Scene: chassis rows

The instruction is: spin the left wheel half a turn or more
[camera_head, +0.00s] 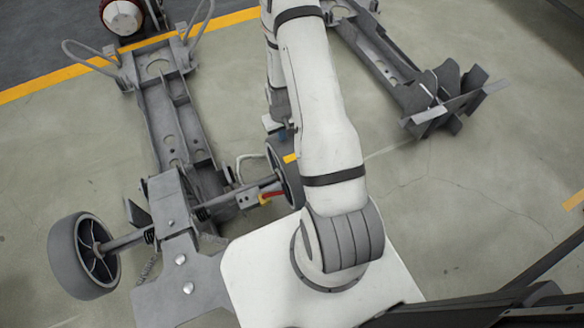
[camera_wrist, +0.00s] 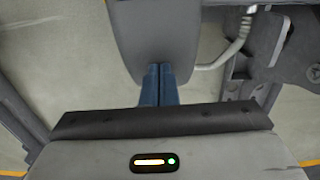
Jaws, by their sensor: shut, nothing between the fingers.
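A chassis (camera_head: 175,125) with a wheel at each end of its axle lies on the floor in the head view. One grey spoked wheel (camera_head: 68,255) is at the picture's left, clear of my arm. The other wheel (camera_head: 277,168) is partly hidden behind my arm. My gripper (camera_head: 282,132) is just beyond that partly hidden wheel, its blue fingers partly covered. In the wrist view my gripper (camera_wrist: 158,68) is shut and empty, its tips at the edge of a grey rounded surface, apparently that wheel's tyre (camera_wrist: 160,25). I cannot tell whether they touch.
A second chassis (camera_head: 375,55) lies to the right of my arm, with a grey finned part (camera_head: 445,100) at its near end. A red and white round part (camera_head: 122,17) is at the top left. Floor at the right is open. A pale hose (camera_wrist: 228,50) runs beside the tyre.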

